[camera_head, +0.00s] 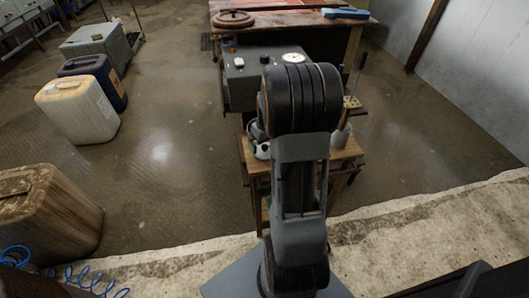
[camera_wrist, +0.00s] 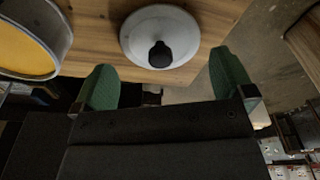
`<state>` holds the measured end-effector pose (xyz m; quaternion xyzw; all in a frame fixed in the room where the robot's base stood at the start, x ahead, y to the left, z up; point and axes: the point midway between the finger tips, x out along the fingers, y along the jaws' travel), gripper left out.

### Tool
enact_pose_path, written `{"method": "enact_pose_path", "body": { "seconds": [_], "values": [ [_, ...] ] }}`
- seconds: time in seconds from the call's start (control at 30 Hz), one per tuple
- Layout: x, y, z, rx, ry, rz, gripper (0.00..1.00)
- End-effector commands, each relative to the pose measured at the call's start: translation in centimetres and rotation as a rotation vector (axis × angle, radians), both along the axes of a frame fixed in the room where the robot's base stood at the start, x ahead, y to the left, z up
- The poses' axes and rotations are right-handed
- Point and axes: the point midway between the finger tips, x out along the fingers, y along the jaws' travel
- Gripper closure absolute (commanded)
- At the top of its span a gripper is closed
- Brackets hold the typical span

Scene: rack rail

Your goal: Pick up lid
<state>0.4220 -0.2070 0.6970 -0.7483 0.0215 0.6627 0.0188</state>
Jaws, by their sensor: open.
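The lid (camera_wrist: 143,28), a round pale grey disc with a black knob, lies on a wooden surface (camera_wrist: 95,30) in the wrist view. It is at the top middle, near the edge of the wood. My gripper (camera_wrist: 166,84) has two green-padded fingers, spread wide apart with nothing between them. In the picture the lid is just above the gap between the fingertips, and no finger is seen touching it. In the head view my arm hides the gripper, and I cannot make out the lid.
A metal-rimmed pot (camera_wrist: 58,62) with a yellow-orange inside is left of the lid. In the head view, a small wooden table (camera_head: 345,158) stands behind my arm. A grey box with knobs (camera_head: 240,88) and a long workbench (camera_head: 290,20) are beyond. Canisters (camera_head: 75,115) stand left.

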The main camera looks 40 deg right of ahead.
Motion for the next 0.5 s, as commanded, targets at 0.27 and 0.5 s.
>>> {"method": "enact_pose_path", "body": {
  "seconds": [0.27,0.5],
  "values": [
    [0.3,0.1,-2.9,0.001,0.001,0.000,0.00],
    [0.3,0.1,-2.8,0.000,0.001,0.000,0.08]
  ]
}}
